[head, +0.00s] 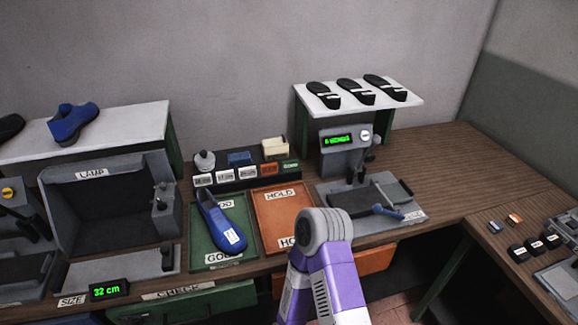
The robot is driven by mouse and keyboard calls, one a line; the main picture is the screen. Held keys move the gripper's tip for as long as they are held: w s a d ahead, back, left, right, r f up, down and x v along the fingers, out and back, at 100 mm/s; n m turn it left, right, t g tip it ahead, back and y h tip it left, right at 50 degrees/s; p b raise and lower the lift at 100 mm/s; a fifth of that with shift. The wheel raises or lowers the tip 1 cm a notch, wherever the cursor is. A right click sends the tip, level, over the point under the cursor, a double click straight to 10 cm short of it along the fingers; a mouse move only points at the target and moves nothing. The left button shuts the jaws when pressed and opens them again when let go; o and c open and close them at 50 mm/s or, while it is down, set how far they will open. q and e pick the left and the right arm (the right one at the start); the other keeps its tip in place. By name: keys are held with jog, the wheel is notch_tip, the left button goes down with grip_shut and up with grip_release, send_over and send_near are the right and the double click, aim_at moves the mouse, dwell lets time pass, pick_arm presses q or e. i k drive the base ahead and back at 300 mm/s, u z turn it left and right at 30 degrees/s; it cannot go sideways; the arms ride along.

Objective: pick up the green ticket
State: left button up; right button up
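The green ticket (290,165) is a small card at the right end of the dark ticket rack (233,184) at the back of the bench, beside an orange ticket (269,170). A purple and grey link of one of my arms comes in from the bottom centre, in front of the bench edge. Neither of my grippers shows in the head view.
A blue shoe (217,222) with a white label lies on the green tray (196,240). The orange HOLD tray (280,208) beside it looks empty. A grey press (345,152) stands right of the rack, a LAMP box (105,200) to the left. Soles (356,91) lie on a raised shelf.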

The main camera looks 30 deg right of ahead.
aim_at(294, 164)
jog(key=u, duration=0.85)
jog(key=i, duration=0.4)
jog(key=z, duration=3)
